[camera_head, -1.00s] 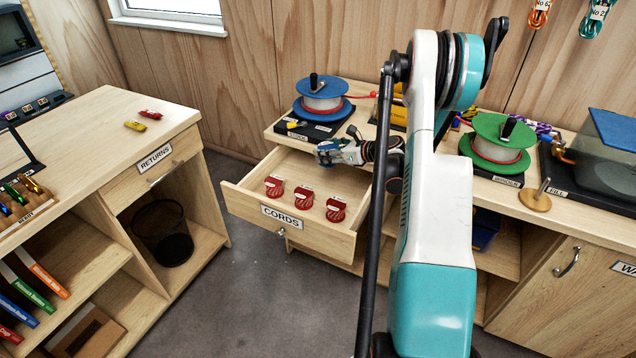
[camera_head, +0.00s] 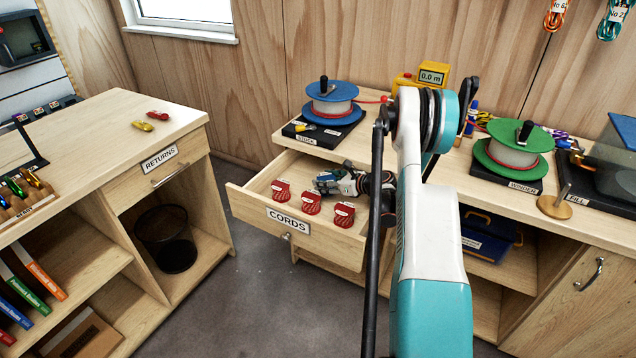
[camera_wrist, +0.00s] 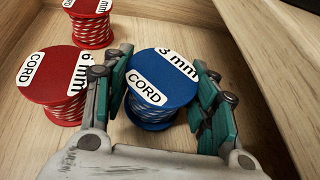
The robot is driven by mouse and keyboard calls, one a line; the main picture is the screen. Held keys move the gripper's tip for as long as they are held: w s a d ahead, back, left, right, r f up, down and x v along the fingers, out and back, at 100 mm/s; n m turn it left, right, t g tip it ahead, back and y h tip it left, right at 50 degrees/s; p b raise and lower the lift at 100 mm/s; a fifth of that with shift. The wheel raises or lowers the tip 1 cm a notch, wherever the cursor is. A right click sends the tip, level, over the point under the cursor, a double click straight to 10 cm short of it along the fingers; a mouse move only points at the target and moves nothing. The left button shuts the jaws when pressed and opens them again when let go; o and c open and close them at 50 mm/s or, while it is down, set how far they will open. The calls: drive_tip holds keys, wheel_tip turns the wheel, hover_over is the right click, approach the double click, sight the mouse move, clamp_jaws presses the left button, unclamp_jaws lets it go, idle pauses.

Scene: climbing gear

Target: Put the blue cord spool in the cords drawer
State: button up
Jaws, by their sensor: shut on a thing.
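The blue cord spool (camera_wrist: 165,78), labelled 3 mm CORD, is between the two teal finger pads of my gripper (camera_wrist: 163,92) in the wrist view. My gripper is shut on it. The spool looks upright, inside the drawer and close to its wooden floor; I cannot tell whether it touches. In the head view my gripper (camera_head: 328,183) is down inside the open cords drawer (camera_head: 249,209), behind the red spools, and the blue spool is hard to make out there. The drawer is labelled CORDS.
Three red cord spools (camera_head: 311,202) stand in a row near the drawer front; one red spool (camera_wrist: 52,90) is close to my left finger. The drawer's side wall (camera_wrist: 262,65) runs close on the right. The stock reel (camera_head: 332,100) stands on the bench above.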

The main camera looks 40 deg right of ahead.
drive_tip(key=shift+w+a, duration=0.15)
drive_tip(key=shift+w, duration=0.3)
drive_tip(key=b+x, duration=0.2)
drive_tip(key=x, duration=0.1)
drive_tip(key=shift+w, duration=0.15)
drive_tip(key=shift+f, duration=0.1)
drive_tip(key=o, duration=0.8)
